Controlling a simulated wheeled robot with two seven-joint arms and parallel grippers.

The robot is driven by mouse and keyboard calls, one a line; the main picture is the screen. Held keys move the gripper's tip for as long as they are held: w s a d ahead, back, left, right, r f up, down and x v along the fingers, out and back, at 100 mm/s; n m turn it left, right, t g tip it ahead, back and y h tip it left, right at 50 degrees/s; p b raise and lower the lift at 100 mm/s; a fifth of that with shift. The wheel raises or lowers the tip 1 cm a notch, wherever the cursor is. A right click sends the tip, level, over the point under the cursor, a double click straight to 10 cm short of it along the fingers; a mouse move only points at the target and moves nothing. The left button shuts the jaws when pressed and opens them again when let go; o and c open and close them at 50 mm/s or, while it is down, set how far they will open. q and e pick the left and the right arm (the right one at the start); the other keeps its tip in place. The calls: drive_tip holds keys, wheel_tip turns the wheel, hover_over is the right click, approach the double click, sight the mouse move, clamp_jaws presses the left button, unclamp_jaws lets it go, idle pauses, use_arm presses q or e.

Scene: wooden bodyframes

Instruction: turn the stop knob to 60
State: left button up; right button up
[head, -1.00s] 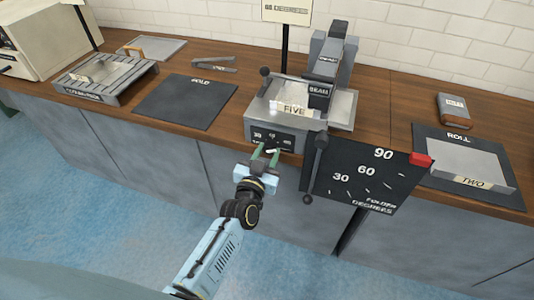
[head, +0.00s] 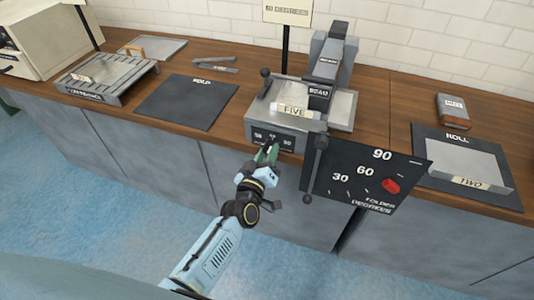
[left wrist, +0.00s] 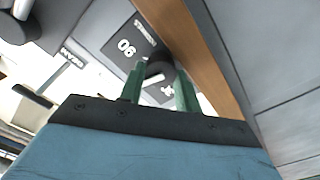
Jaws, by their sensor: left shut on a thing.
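The dark stop knob (left wrist: 156,69) sits between the two green fingers of my left gripper (left wrist: 160,88) in the left wrist view. In the head view, my left gripper (head: 267,154) is at the dark dial panel (head: 259,136) on the front of the grey bending machine. It is shut on the knob, and the fingers hide much of it. The panel has several small white numbers, too small to read surely in the head view. A sign (head: 288,10) on a post above the machine gives a degree value. My right gripper is not in view.
A black folder degrees board (head: 340,190) marked 30, 60 and 90 hangs right of the panel, with a red marker (head: 391,186) on it. A lever (head: 316,165) stands close to my gripper's right. A piece labelled FIVE (head: 294,110) lies on the machine.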

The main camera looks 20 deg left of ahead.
use_arm(q)
drive_tip(key=shift+n, duration=1.5)
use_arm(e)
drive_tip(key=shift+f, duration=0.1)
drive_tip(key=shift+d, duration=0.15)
use_arm(q)
drive_tip(key=o, duration=1)
drive_tip(key=s, duration=0.4)
drive_tip(key=s+p, duration=0.1)
drive_tip(key=s, duration=0.8)
drive_tip(key=shift+s+a, duration=0.2)
drive_tip(key=shift+a, duration=0.05)
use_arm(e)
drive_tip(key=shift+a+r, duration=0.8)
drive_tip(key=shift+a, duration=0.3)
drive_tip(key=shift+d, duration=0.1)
